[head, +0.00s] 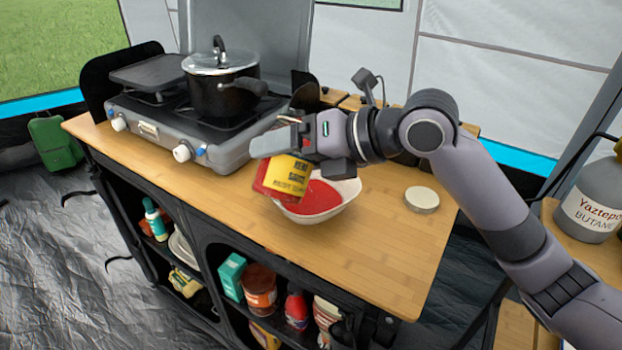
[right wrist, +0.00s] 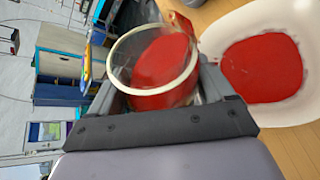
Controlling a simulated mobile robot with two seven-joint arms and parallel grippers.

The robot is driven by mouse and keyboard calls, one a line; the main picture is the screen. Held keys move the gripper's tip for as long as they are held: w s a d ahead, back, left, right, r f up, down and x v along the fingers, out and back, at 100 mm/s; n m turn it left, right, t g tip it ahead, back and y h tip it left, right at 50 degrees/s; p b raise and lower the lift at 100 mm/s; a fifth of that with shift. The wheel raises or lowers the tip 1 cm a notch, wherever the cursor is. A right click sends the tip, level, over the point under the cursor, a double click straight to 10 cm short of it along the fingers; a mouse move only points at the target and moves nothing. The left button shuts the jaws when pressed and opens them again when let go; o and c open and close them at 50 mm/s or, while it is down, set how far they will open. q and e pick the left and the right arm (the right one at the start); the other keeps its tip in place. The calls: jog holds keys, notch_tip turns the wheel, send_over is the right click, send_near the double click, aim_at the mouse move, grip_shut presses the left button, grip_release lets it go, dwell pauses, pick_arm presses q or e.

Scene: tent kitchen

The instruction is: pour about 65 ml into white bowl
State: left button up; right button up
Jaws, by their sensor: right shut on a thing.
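My right gripper (head: 277,150) is shut on a jar (head: 288,178) with a yellow and red label. It holds the jar tilted above the left side of the white bowl (head: 349,190). In the right wrist view the jar's open mouth (right wrist: 118,58) shows red contents inside. A red patch (right wrist: 181,24) shows at the jar's rim on the bowl side; I cannot tell whether it is a falling stream. The bowl stands upright on the counter, with a red pool (head: 318,200) across its bottom; it also shows in the right wrist view (right wrist: 225,35). My left gripper is out of view.
A round pale lid (head: 422,199) lies on the wooden counter (head: 385,250) right of the bowl. A stove (head: 215,150) with a lidded black pot (head: 215,92) stands at the left. Shelves below hold several packages. The counter's front right is clear.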

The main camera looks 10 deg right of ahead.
aim_at(287, 171)
jog(key=shift+r, duration=0.2)
dwell(0.5)
jog(key=shift+r, duration=0.15)
jog(key=shift+s+a+f+n+t+h, duration=0.2)
jog(key=shift+s+a+n+t+h, duration=0.15)
jog(key=shift+n, duration=0.35)
jog(key=shift+s+a+f+n+t+h, duration=0.1)
jog(key=shift+s+a+n+t+h, duration=0.2)
jog(key=shift+s+n+t+h, duration=0.25)
jog(key=shift+w, duration=0.1)
jog(key=shift+s+a+n+t+p, duration=0.25)
jog(key=shift+a+n+t+p, duration=0.1)
jog(key=shift+n, duration=0.2)
jog(key=shift+s+a+f+n+t+h, duration=0.25)
jog(key=shift+s+n+t+h, duration=0.15)
jog(key=shift+n+t, duration=0.25)
jog(key=shift+w+d, duration=0.1)
jog(key=shift+d, duration=0.1)
